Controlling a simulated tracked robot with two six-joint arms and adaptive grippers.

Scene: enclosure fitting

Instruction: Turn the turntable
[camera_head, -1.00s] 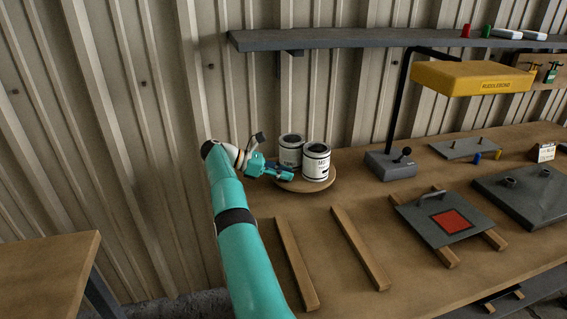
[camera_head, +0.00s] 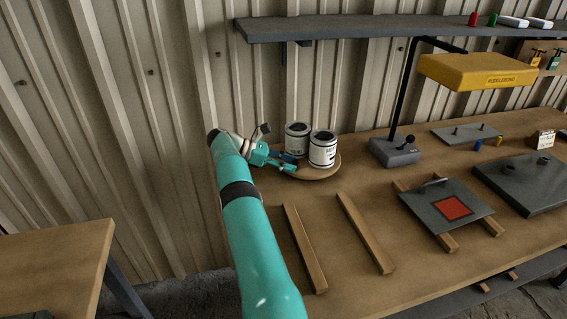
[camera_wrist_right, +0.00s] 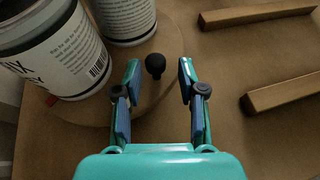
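The round wooden turntable (camera_head: 326,173) sits at the far left corner of the workbench, with two white labelled cans on it, a rear can (camera_head: 297,139) and a front can (camera_head: 322,151). Both cans show at the left of the right wrist view, above the turntable's rim (camera_wrist_right: 172,75). A black knob (camera_wrist_right: 155,66) stands near that rim. My right gripper (camera_head: 295,164) is at the turntable's left edge. In the wrist view its blue-padded fingers (camera_wrist_right: 157,72) are open, one each side of the knob, with gaps on both sides. My left gripper is out of view.
Two wooden strips (camera_head: 304,250) (camera_head: 365,232) lie in front of the turntable. A grey lamp base (camera_head: 394,151) with a black stick stands to its right. A grey plate with a red square (camera_head: 452,208) lies farther right. A shelf (camera_head: 390,27) hangs above.

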